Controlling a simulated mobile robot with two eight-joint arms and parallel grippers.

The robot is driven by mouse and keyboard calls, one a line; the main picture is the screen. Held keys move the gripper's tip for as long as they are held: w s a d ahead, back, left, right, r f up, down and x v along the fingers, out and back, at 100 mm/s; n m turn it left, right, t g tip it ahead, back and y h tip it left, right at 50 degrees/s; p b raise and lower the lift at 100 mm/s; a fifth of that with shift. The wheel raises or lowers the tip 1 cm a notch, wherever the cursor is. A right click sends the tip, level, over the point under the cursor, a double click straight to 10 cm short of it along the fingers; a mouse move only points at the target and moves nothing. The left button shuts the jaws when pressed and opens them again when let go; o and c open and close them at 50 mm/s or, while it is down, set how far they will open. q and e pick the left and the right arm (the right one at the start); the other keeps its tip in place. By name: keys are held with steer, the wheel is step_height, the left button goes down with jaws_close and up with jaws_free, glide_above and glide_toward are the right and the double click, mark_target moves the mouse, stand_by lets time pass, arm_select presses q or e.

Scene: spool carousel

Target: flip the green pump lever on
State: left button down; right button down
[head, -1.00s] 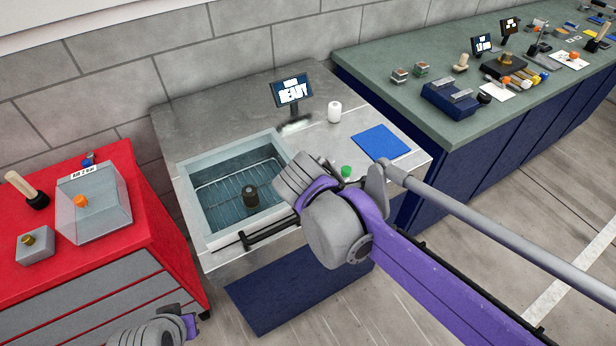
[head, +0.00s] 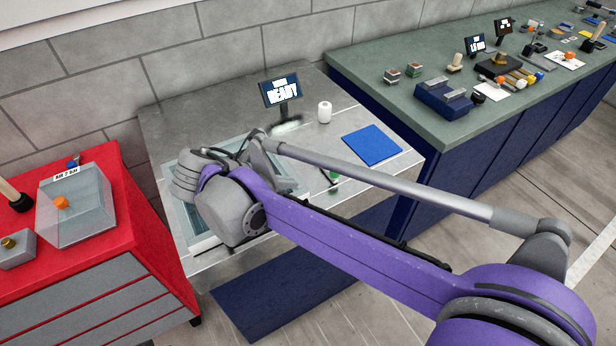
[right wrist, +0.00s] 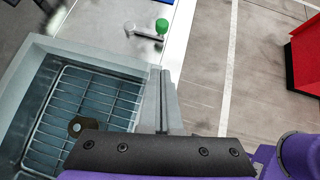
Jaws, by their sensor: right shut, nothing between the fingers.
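The green pump lever knob (head: 333,177) is on the steel counter near its front edge, right of the basin, partly hidden by my right arm in the head view. In the right wrist view, the green knob (right wrist: 162,26) stands beside a short bar and a small pale fitting. My right gripper (right wrist: 164,76) is shut and empty, with its fingers near the basin's corner and apart from the knob. In the head view its fingers are hidden behind my wrist. My left gripper is out of view.
The basin (right wrist: 105,58) holds a wire rack and a dark round part (right wrist: 75,127). A white bottle (head: 324,112) and blue mat (head: 371,145) are on the counter. A red cabinet (head: 150,232) stands left, a green-topped bench (head: 390,105) right.

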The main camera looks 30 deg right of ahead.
mark_target(331, 177)
steer(key=x, duration=1)
steer(key=shift+d, duration=0.1)
steer(key=shift+w+d+r, duration=0.1)
steer(key=shift+w+d, duration=0.05)
steer(key=shift+d, duration=0.4)
steer(key=shift+w+d+r, duration=0.1)
steer(key=shift+w+d, duration=0.05)
steer(key=shift+d, duration=0.45)
steer(key=shift+w+d, duration=0.2)
steer(key=shift+d, duration=0.35)
